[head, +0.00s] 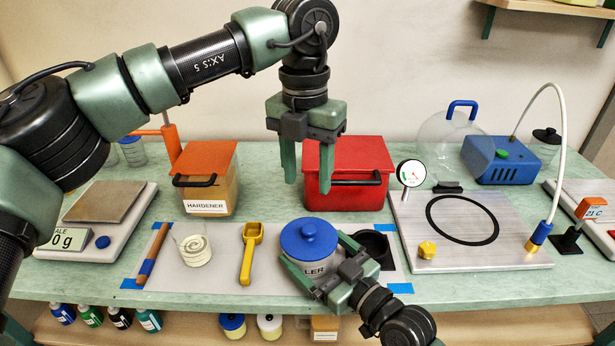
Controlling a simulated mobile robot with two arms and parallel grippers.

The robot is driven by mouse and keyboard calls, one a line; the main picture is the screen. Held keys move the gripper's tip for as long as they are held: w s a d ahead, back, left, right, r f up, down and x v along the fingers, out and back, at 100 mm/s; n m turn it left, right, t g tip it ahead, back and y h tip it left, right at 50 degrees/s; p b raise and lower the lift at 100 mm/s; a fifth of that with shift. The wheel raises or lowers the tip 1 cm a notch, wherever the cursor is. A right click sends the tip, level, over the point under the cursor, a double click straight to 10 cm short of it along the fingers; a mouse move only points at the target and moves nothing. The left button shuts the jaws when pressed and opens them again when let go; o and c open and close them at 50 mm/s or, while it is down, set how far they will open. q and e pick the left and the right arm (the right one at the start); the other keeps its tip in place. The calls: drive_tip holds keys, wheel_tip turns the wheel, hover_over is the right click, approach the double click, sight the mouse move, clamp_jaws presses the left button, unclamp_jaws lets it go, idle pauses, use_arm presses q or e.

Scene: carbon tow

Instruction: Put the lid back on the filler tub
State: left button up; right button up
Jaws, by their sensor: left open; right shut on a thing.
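The filler tub (318,268) stands on the grey mat in front of the red box, its label partly hidden by my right gripper. The blue lid (308,236) with a round knob sits over the tub's mouth and looks level; I cannot tell whether it is fully seated. My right gripper (312,248) reaches in from the lower right, its fingers on either side of the tub, shut on it. My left gripper (308,180) is open and empty, pointing down above the lid, in front of the red box.
The red box (350,165) and hardener box (210,185) stand behind.

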sight(327, 263)
drive_tip(key=o, duration=1.7)
drive_tip(key=b+v, duration=0.1)
drive_tip(key=v, duration=0.7)
